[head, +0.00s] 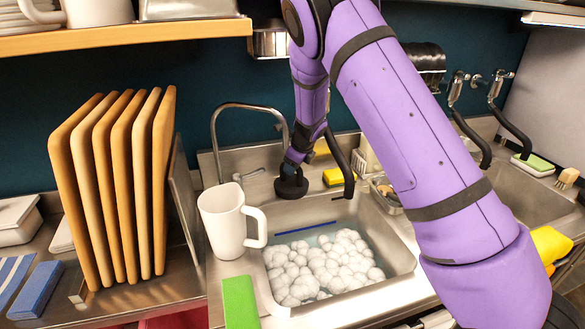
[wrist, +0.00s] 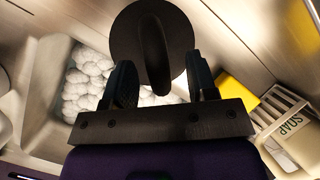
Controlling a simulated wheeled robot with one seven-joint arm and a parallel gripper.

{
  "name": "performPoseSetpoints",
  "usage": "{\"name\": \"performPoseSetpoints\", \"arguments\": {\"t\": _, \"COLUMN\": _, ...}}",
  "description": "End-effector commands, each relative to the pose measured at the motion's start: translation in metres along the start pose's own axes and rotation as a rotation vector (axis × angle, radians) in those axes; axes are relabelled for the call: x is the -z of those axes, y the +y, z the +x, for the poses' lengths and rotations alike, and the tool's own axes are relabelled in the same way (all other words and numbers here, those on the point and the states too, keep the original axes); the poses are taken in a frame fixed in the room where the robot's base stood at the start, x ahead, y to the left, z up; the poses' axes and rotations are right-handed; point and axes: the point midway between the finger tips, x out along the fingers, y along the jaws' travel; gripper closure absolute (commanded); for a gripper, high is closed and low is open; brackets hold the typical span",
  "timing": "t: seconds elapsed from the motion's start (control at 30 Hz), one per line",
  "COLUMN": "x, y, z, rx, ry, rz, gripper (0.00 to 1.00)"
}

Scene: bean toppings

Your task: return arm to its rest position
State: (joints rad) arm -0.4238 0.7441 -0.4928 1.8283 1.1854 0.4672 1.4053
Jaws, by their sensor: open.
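My purple arm (head: 420,130) reaches from the lower right up over the sink and bends down at the back edge. My gripper (head: 297,158) points down there, just right of the curved faucet. In the wrist view my gripper (wrist: 160,62) has its two dark fingers spread apart. A dark round disc with a raised handle (wrist: 135,35) shows between and beyond the fingers; it also shows below my gripper in the head view (head: 291,188). I cannot tell whether the fingers touch it.
The sink (head: 400,250) holds white foam (head: 320,265). A white mug (head: 222,222) stands at its left edge, beside the faucet (head: 215,135). Cutting boards (head: 115,190) stand at left. A green block (head: 240,302) lies in front. A yellow sponge (wrist: 238,92) and soap holder (wrist: 295,130) are nearby.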

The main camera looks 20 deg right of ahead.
Motion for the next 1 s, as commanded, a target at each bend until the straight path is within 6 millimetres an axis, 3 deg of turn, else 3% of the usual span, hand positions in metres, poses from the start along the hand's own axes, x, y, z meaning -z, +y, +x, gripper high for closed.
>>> {"name": "performPoseSetpoints", "arguments": {"t": 0.2, "x": -0.001, "y": 0.0, "z": -0.044, "rx": 0.0, "ry": -0.003, "rz": 0.0, "gripper": 0.47}}
{"name": "performPoseSetpoints", "arguments": {"t": 0.4, "x": -0.001, "y": 0.0, "z": -0.073, "rx": 0.0, "ry": -0.002, "rz": 0.0, "gripper": 0.47}}
{"name": "performPoseSetpoints", "arguments": {"t": 0.6, "x": 0.0, "y": 0.001, "z": -0.086, "rx": -0.001, "ry": 0.0, "rz": 0.0, "gripper": 0.47}}
{"name": "performPoseSetpoints", "arguments": {"t": 1.0, "x": 0.0, "y": 0.001, "z": -0.088, "rx": -0.002, "ry": -0.001, "rz": -0.003, "gripper": 0.47}}
